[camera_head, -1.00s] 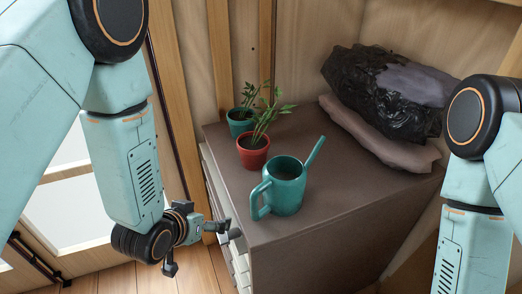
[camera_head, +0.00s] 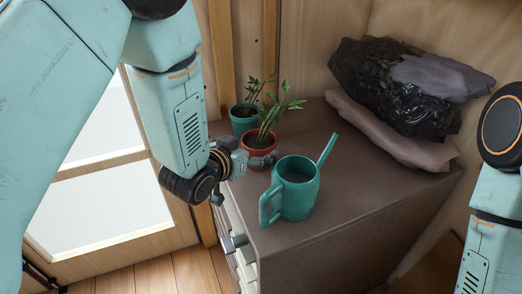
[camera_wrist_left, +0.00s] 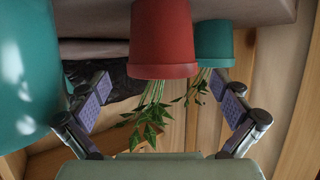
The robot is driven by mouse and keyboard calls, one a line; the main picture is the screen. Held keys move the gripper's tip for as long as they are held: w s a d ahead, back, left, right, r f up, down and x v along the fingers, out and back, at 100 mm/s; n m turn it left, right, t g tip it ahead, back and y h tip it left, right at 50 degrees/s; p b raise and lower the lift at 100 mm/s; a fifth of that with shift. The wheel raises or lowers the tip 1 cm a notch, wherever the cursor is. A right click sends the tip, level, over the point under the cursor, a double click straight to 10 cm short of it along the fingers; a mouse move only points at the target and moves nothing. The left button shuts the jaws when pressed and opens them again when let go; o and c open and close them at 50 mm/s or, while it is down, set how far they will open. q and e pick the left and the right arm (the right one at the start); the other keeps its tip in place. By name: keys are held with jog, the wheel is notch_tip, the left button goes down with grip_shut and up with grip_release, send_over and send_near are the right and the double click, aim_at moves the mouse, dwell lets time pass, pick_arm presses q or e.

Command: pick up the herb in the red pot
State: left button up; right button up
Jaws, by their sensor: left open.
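The herb in the red pot (camera_head: 264,146) stands upright on the brown cabinet top (camera_head: 335,205), its leafy stems (camera_head: 271,117) rising above the rim. My left gripper (camera_head: 243,174) is open at the near-left side of this pot, with one finger overlapping the pot's lower part in the head view. In the upside-down left wrist view, the red pot (camera_wrist_left: 162,35) lies ahead, between the lines of the two spread fingers (camera_wrist_left: 163,88); nothing is gripped. I cannot tell whether a finger touches it. My right gripper is out of view.
A teal watering can (camera_head: 297,193) stands close in front and right of the red pot. A teal pot with another herb (camera_head: 242,120) stands just behind it. A black bag (camera_head: 395,95) on a pinkish sack (camera_head: 385,138) fills the back right. The cabinet's front right is clear.

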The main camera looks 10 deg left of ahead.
aim_at(255, 144)
pick_arm(q)
jog(key=b+x, duration=0.1)
jog(key=x, duration=0.2)
jog(key=shift+w+a+r, duration=0.1)
jog(key=shift+w, duration=0.05)
jog(key=shift+x, duration=1)
jog(key=shift+s+a+r, duration=0.1)
jog(key=shift+s+r, duration=0.1)
jog(key=shift+s, duration=0.05)
jog(key=c, duration=0.3)
jog(key=shift+w+f, duration=0.15)
jog(key=c, duration=0.9)
jog(key=shift+c, duration=0.9)
